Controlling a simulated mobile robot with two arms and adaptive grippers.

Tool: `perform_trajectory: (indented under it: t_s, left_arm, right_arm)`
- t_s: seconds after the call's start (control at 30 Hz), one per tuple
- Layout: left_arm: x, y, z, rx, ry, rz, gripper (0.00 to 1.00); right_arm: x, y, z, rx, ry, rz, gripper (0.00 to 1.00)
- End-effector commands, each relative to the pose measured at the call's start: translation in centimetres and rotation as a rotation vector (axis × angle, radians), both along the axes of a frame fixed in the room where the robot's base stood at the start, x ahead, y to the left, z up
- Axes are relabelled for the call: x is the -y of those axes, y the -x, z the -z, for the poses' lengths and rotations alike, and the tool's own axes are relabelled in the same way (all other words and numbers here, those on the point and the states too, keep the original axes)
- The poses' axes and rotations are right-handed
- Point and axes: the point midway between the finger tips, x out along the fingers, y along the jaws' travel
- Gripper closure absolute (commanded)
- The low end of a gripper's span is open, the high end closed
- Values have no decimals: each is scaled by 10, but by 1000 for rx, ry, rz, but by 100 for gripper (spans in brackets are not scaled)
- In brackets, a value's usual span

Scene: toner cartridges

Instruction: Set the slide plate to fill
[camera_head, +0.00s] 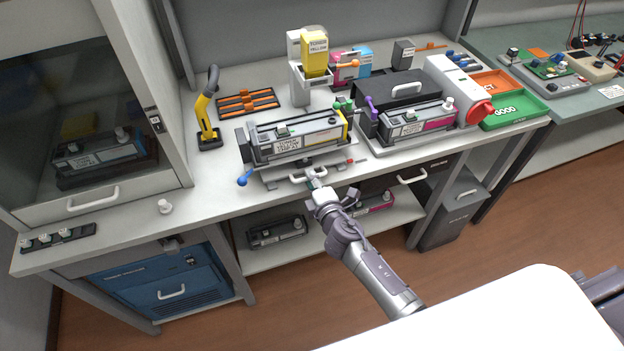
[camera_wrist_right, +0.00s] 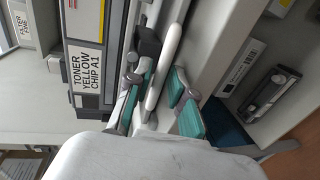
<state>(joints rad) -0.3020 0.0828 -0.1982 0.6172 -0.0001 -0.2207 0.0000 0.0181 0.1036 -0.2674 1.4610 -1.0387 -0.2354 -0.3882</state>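The slide plate (camera_head: 272,174) is a grey plate on the bench, with a white bar handle (camera_head: 309,174) along its front. A black and grey cartridge with a yellow end (camera_head: 297,138) sits on it; its label reads "TONER YELLOW CHIP A1" in the wrist view (camera_wrist_right: 88,72). My right gripper (camera_head: 315,184) is at the handle from the front. In the wrist view its teal-padded fingers (camera_wrist_right: 163,97) are apart, with the white handle bar (camera_wrist_right: 166,62) running between them. Contact with the bar cannot be told. My left gripper is not in view.
A white filler tower with a yellow toner box (camera_head: 315,53) stands behind the cartridge. A blue-knobbed lever (camera_head: 244,178) sticks out at the plate's left. A station with a magenta cartridge (camera_head: 418,122) stands to the right. The bench front is clear around a small white knob (camera_head: 165,206).

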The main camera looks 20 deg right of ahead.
Motion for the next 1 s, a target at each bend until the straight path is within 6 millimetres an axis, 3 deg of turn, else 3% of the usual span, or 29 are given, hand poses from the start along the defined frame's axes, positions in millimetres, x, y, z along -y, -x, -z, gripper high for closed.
perform_trajectory:
  t_s: [0.1,0.23,0.67,0.77,1.0]
  left_arm:
    - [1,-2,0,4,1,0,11]
    - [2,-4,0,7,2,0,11]
    - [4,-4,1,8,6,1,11]
    - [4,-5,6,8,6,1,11]
    - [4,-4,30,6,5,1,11]
  right_arm:
    - [0,0,0,0,0,0,78]
    - [0,0,0,0,0,0,99]
    - [0,-4,1,1,0,0,100]
    - [-1,-22,1,3,-1,0,100]
    - [-3,-91,3,5,1,1,100]
